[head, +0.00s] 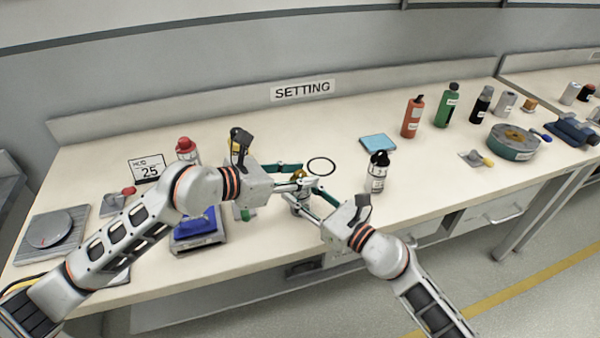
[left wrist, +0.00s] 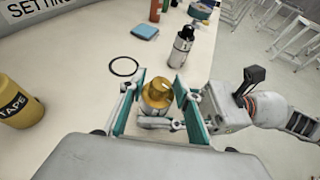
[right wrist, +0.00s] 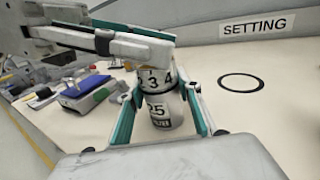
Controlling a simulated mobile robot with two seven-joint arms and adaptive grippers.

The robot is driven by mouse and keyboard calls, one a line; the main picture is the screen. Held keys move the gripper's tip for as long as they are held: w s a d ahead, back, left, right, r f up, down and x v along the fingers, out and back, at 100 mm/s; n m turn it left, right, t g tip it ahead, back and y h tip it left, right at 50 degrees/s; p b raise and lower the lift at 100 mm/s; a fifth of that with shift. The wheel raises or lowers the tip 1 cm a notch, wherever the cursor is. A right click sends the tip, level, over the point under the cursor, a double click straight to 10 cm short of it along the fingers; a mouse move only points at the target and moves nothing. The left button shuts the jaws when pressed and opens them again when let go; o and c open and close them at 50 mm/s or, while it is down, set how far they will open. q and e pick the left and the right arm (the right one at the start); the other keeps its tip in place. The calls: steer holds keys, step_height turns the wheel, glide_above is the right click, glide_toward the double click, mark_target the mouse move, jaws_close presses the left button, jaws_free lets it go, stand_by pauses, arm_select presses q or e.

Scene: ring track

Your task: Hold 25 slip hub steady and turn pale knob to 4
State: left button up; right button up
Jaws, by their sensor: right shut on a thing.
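The 25 slip hub is a white upright cylinder (right wrist: 162,110) marked "25" in the right wrist view, with a band (right wrist: 155,80) showing 2, 3 and 4 above it. A gold-coloured knob (left wrist: 157,93) tops it; it also shows in the head view (head: 298,174). My right gripper (head: 304,202) is shut on the hub's body from the front right. My left gripper (head: 297,180) is open, its fingers on either side of the knob, with a gap showing in the left wrist view. In the right wrist view, the left gripper's fingers hide the knob.
A black ring outline (head: 321,166) lies flat behind the hub. A dark-capped white bottle (head: 376,172) stands to the right, a blue pad (head: 378,142) beyond. A blue-topped device (head: 197,228) and a yellow tape-labelled bottle (left wrist: 18,105) stand left. A "HUB 25" sign (head: 147,168) stands farther left.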

arm_select(q)
steer(key=shift+r, duration=0.1)
steer(key=shift+s+a+r, duration=0.1)
steer(key=shift+a, duration=0.05)
steer(key=v, duration=1.1)
steer(key=shift+s+a, duration=0.2)
